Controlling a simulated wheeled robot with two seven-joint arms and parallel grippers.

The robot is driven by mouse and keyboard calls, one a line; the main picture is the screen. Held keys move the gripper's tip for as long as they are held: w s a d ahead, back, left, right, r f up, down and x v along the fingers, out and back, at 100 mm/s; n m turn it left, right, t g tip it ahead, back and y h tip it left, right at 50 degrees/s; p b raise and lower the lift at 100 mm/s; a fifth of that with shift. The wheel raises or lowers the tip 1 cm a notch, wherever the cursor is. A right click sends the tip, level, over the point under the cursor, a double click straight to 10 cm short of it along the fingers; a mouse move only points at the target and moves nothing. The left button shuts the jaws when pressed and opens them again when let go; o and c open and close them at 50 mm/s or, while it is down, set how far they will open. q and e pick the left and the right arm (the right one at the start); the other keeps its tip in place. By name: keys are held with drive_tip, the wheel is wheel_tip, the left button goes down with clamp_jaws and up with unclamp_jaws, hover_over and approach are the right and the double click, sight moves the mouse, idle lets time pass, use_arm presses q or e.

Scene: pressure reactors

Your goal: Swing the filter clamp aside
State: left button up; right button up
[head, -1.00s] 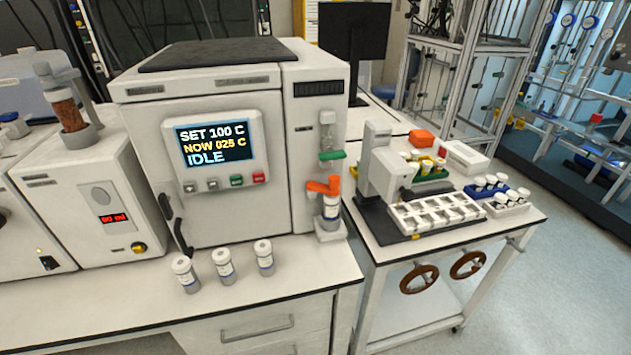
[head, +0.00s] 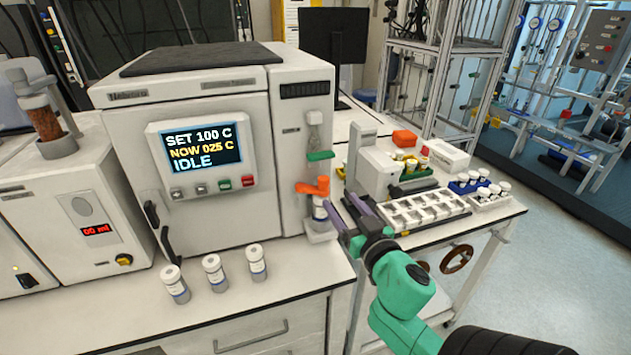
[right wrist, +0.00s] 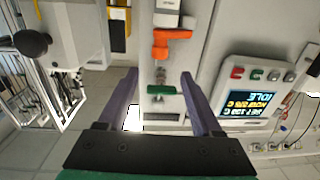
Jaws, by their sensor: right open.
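An orange clamp-like part (head: 313,187) sits on the right front of the white oven-like machine, above a white-capped vial (head: 319,207) in a small holder. It also shows in the right wrist view (right wrist: 170,40), where the picture looks upside down. A green part (head: 320,156) is fixed above it, under a clear piece; it shows in the wrist view (right wrist: 166,89) between the fingers. I cannot tell for sure which part is the filter clamp; the orange one looks most like it. My right gripper (head: 340,202) is open and empty, just right of the orange part. My left gripper is not in view.
Several capped vials (head: 214,273) stand on the bench in front of the machine (head: 215,215). A side cart to the right carries a white vial tray (head: 425,212), a blue rack (head: 470,188) and an orange box (head: 404,138). The floor right of the cart is clear.

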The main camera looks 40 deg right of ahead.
sight(326, 182)
drive_tip(key=p+x, duration=0.2)
drive_tip(key=x, duration=0.8)
drive_tip(key=shift+w+r, duration=0.1)
drive_tip(key=shift+w+d, duration=0.15)
drive_tip(key=shift+w, duration=0.15)
clamp_jaws()
idle(0.6)
